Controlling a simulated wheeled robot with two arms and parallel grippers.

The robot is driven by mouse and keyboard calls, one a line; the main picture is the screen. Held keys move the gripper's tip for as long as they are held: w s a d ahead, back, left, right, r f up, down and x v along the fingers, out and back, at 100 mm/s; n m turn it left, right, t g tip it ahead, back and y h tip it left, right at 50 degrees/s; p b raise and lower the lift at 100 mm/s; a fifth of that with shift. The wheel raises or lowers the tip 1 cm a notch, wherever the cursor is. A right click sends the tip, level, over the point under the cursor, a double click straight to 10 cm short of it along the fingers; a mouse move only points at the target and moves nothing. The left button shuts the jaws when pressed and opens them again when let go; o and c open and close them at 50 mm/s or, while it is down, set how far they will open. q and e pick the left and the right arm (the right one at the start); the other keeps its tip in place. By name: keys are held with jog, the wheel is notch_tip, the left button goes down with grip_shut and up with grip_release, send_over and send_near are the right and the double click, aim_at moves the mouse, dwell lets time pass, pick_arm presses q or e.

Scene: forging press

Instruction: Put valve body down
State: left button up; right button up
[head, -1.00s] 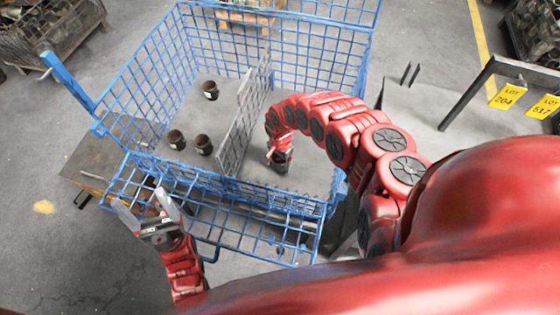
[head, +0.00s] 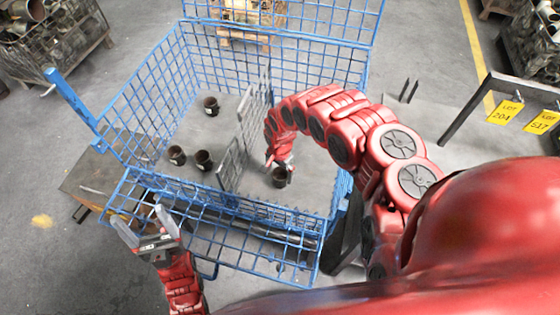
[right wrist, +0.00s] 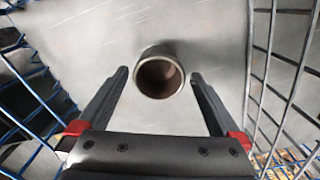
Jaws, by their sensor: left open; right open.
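A dark cylindrical valve body (head: 280,181) stands on the floor of the right compartment of the blue wire crate (head: 190,182). In the right wrist view the valve body (right wrist: 160,75) shows its round open end, just beyond and between the fingertips, with gaps at both sides. My right gripper (head: 281,168) is open above it, inside the crate. My left gripper (head: 141,226) is open and empty, outside the crate's front left. Several similar valve bodies, such as one valve body (head: 210,106), stand in the left compartment.
A grey mesh divider (head: 232,162) splits the crate, close to the left of my right gripper. The crate's wire walls surround the arm. Clear floor shows around the valve body. A dark frame with yellow lot tags (head: 505,112) stands at right.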

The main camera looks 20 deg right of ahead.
notch_tip(320, 180, up, 8)
jog(key=p, duration=0.1)
jog(key=shift+f, duration=0.1)
dwell(0.5)
